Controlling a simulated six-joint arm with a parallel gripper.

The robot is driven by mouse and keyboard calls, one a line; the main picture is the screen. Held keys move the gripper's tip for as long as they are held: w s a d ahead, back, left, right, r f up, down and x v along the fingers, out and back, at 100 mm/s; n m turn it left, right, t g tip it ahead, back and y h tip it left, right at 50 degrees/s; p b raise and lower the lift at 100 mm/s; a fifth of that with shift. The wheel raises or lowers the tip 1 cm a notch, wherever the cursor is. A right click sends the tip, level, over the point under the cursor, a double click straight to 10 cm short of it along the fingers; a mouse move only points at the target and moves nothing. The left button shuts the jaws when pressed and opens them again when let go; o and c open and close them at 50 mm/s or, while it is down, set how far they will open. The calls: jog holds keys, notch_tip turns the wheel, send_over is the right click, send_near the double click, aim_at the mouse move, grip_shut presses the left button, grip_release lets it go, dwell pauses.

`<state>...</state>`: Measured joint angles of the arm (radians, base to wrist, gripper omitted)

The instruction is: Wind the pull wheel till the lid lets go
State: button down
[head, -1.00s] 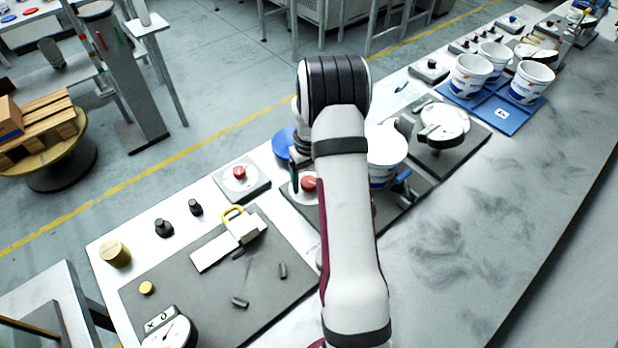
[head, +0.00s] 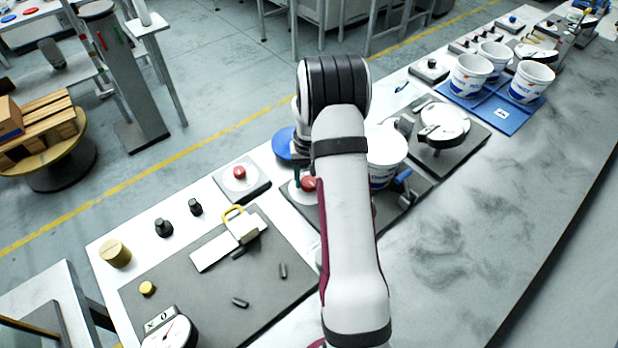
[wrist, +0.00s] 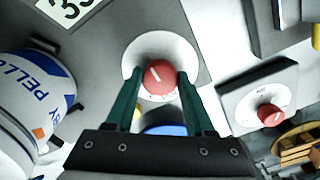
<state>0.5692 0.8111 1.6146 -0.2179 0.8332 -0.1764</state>
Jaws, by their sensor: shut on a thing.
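The pull wheel looks to be the red knob (wrist: 160,78) with a white pointer line on a pale round dial (wrist: 183,52). My gripper (wrist: 160,84) is shut on this knob, with one green finger on each side of it in the wrist view. In the head view the red knob (head: 309,184) shows just left of my arm. A white tub (head: 384,158) with a blue print stands beside it, partly behind my arm; it also shows in the wrist view (wrist: 38,102). I cannot tell whether its lid is held or free.
A second red knob (head: 239,172) on a square plate stands to the left. A grey mat with a padlock (head: 243,228) lies nearer. A clamp device (head: 443,124) and a blue tray (head: 516,121) with white tubs stand to the right. The front right of the bench is clear.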

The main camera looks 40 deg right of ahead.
jog(key=shift+c, duration=1.3)
grip_release()
jog(key=shift+r, duration=0.1)
notch_tip(320, 180, up, 16)
jog(key=shift+a, duration=0.1)
